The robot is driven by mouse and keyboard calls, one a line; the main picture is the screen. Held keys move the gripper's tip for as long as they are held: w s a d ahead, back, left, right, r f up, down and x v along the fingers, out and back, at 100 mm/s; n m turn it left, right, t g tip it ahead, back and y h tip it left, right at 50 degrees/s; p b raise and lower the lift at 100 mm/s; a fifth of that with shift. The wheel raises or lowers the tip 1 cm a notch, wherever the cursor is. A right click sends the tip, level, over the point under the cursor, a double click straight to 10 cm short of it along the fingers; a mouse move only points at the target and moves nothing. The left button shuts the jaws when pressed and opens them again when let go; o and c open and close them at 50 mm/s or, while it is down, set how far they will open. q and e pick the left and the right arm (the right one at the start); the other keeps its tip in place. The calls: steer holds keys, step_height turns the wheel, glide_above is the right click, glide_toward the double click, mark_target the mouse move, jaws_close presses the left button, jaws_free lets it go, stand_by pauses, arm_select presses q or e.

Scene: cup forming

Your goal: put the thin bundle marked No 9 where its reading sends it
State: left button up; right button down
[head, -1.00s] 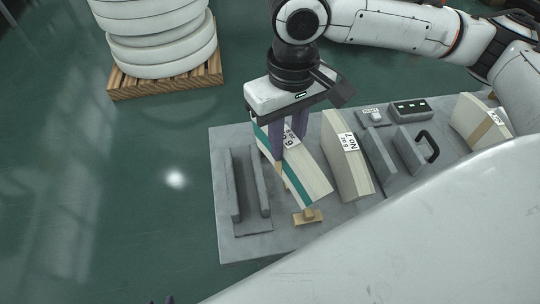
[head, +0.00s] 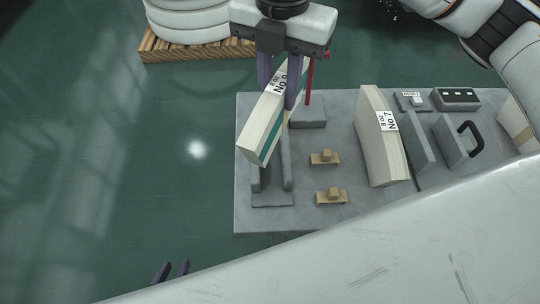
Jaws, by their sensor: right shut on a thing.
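The bundle marked No 9 (head: 264,120) is a cream slab with a teal stripe and a white label. My right gripper (head: 278,96) is shut on it and holds it tilted over the left end of the grey table. Its lower end hangs above or in front of the grey two-walled holder (head: 287,170); I cannot tell whether they touch.
Two small wooden rests (head: 331,197) stand empty mid-table. The No 7 bundle (head: 378,150) stands to their right. A red rod (head: 309,85) rises by a grey block (head: 308,113). A reset button (head: 417,101), a lit indicator box (head: 456,98) and a black-handled grey piece (head: 450,140) are further right.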

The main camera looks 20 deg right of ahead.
steer(key=n, duration=0.1)
steer(key=a+n, duration=0.1)
steer(key=n, duration=0.3)
steer(key=shift+w+a+r, duration=0.15)
steer(key=shift+w, duration=0.1)
step_height(320, 180, down, 10)
steer(key=shift+r+b, duration=0.1)
steer(key=shift+b, duration=0.4)
steer(key=c, duration=1.5)
jaws_free()
step_height(320, 180, up, 12)
steer(key=shift+p, duration=0.3)
